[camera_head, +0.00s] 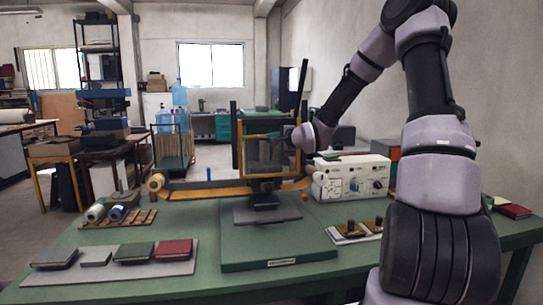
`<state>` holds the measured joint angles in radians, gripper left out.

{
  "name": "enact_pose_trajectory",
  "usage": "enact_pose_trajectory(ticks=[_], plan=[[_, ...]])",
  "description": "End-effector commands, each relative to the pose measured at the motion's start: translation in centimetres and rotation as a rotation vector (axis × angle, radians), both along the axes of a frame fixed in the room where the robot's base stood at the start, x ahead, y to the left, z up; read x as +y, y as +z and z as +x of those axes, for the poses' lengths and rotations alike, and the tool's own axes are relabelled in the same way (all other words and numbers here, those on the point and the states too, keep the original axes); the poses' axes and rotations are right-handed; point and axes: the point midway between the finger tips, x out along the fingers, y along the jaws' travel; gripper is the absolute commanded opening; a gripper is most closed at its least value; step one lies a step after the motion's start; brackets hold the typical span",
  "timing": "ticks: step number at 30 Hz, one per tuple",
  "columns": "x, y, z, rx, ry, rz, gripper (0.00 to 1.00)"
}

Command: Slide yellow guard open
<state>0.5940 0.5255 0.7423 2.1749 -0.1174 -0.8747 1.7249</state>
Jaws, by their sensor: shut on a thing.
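The yellow guard (241,161) is a yellow-edged frame with a see-through dark pane. It stands upright between dark posts on the press at the middle of the green table. Under it is a dark block on a grey plate (240,212), over a thick green base (270,255). My gripper (288,134) reaches in from the right, at the guard's upper right side. It is shut on what looks like that edge of the guard; the fingertips are small and dark, so the exact contact is hard to see.
A white control box (345,179) with knobs stands right of the guard. A yellow-orange strip (213,191) with a roll runs behind the base. Spools (95,213) on a wooden rack and a grey tray (75,280) of velvet covers are left. A small tray (343,238) sits front right.

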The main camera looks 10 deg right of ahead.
Motion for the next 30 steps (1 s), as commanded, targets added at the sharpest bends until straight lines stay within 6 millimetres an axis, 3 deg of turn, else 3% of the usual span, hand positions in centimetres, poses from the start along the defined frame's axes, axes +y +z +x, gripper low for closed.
enact_pose_trajectory(ticks=[6,17,18,20,30], plan=[[-0.1,2.2,0.1,-0.004,-0.001,-0.001,0.00],[0.0,2.4,0.1,-0.004,-0.001,0.000,0.00],[0.0,2.4,0.1,-0.004,-0.001,0.000,0.29],[0.0,2.4,0.1,-0.003,-0.001,0.000,0.47],[-0.1,2.3,-0.1,-0.002,-0.001,0.001,0.47]])
